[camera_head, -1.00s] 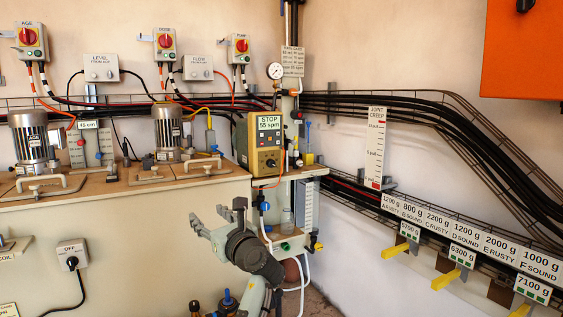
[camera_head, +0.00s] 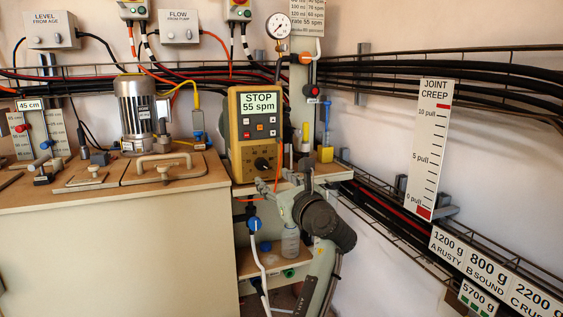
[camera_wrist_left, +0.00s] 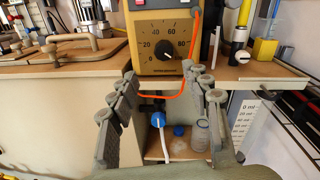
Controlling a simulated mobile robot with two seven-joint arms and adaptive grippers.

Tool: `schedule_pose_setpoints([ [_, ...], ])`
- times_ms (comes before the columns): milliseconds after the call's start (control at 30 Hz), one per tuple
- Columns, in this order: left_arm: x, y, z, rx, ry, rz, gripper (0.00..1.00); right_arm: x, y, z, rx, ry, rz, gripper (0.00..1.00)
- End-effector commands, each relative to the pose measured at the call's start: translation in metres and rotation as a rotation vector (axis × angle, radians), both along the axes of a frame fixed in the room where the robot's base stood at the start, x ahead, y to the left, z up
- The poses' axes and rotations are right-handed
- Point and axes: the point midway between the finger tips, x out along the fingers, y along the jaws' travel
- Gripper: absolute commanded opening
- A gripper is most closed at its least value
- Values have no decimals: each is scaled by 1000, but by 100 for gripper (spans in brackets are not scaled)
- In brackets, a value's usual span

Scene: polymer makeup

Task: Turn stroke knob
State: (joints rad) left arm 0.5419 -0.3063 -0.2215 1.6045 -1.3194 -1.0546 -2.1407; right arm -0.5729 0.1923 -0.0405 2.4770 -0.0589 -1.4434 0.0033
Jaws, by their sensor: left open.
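The stroke knob (camera_head: 262,163) is a black round dial on the lower front of the yellow pump controller (camera_head: 234,133), whose display reads STOP 55 spm. My left gripper (camera_head: 282,194) is below and in front of the controller in the head view. In the left wrist view its two fingers (camera_wrist_left: 162,112) are spread wide and empty, apart from the knob, which shows above and beyond them. My right gripper is not in view.
An orange cable (camera_wrist_left: 194,70) hangs from the controller's side between the fingers. A wooden-topped tank (camera_head: 120,250) stands left. Wall cables and a joint creep scale (camera_head: 428,150) are at right.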

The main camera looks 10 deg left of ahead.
Motion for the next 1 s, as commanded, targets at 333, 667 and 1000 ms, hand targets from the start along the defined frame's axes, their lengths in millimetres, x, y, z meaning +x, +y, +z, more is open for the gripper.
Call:
schedule_pose_setpoints([
  [333,21,15,1,-3,-3,-1,48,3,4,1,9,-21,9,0],
  [667,56,43,1,-2,-2,-2,48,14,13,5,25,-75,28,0],
  [1000,61,47,1,-4,-2,-2,48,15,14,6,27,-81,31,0],
])
